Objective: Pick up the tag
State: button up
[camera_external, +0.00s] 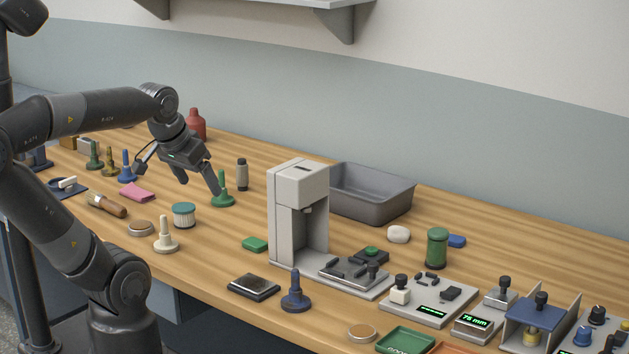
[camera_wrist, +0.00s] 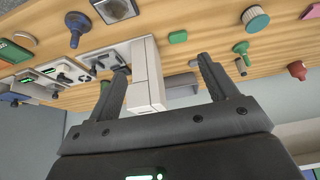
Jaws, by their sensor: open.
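I cannot tell for sure which thing is the tag. A small flat green block (camera_external: 255,244) lies on the table left of the grey-white machine; it also shows in the wrist view (camera_wrist: 178,36). A pink flat piece (camera_external: 137,192) lies farther left. My gripper (camera_external: 178,180) is open and empty above the table, left of the machine, with one finger close to a green peg (camera_external: 222,192); whether they touch is unclear. In the wrist view my gripper (camera_wrist: 160,65) shows two spread fingers with nothing between them.
The tall grey-white machine (camera_external: 300,190) and a grey bin (camera_external: 370,195) stand right of my gripper. A brush with a teal top (camera_external: 184,214), a cream peg (camera_external: 165,236) and a dark cylinder (camera_external: 242,175) stand nearby. Bare wood lies around the green block.

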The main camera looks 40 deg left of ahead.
notch_tip(320, 180, up, 5)
jog(key=g, duration=0.4)
send_over(255, 242)
jog(key=s, duration=0.1)
jog(key=shift+m, duration=0.3)
notch_tip(255, 242, down, 21)
jog(key=shift+r, duration=0.15)
jog(key=shift+w+a+f, duration=0.1)
jog(key=shift+w+f, duration=0.1)
jog(key=shift+f, duration=1.3)
jog(key=shift+w+f, duration=0.2)
jog(key=shift+f, duration=1.3)
jog(key=c, duration=1.1)
